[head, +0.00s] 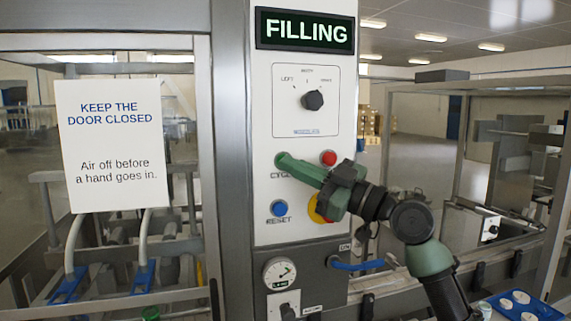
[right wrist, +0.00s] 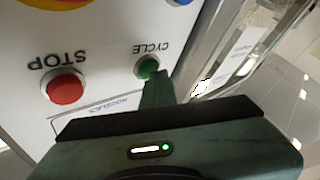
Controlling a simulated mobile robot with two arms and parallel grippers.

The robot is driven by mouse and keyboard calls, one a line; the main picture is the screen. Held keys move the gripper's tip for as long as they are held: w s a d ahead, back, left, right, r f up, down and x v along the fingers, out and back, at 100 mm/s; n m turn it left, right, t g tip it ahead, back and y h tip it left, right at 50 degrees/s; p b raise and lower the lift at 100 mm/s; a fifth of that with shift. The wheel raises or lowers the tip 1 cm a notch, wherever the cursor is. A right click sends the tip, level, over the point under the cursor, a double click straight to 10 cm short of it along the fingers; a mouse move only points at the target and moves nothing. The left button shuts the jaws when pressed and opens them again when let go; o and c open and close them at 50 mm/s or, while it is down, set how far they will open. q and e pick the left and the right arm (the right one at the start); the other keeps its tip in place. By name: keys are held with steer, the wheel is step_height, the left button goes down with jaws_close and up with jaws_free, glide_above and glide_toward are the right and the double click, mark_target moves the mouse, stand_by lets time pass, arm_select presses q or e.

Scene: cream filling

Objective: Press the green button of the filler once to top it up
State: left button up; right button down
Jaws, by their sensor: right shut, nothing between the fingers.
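The green button, labelled CYCLE, shows in the right wrist view (right wrist: 148,66) on the white filler panel (head: 262,110). My right gripper (head: 290,165) is shut and empty, its fingertips right at the green button. In the right wrist view the closed fingers (right wrist: 156,82) overlap the button's edge. I cannot tell whether they touch or press it. In the head view the fingers largely cover the button and part of its label. My left gripper is not in view.
Close by are a red STOP button (head: 328,158), a blue RESET button (head: 279,208) and a yellow-ringed emergency stop (head: 316,208), partly behind my gripper. A black selector knob (head: 313,99) sits above. A gauge (head: 279,272) and a blue-handled valve (head: 357,265) are below.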

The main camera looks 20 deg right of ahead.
steer(key=shift+s, duration=0.15)
steer(key=shift+s+b, duration=0.3)
steer(key=shift+s, duration=0.4)
steer(key=shift+f, duration=0.1)
steer(key=shift+s+d+b, duration=0.1)
steer(key=shift+s+b, duration=0.45)
steer(key=shift+s, duration=1.95)
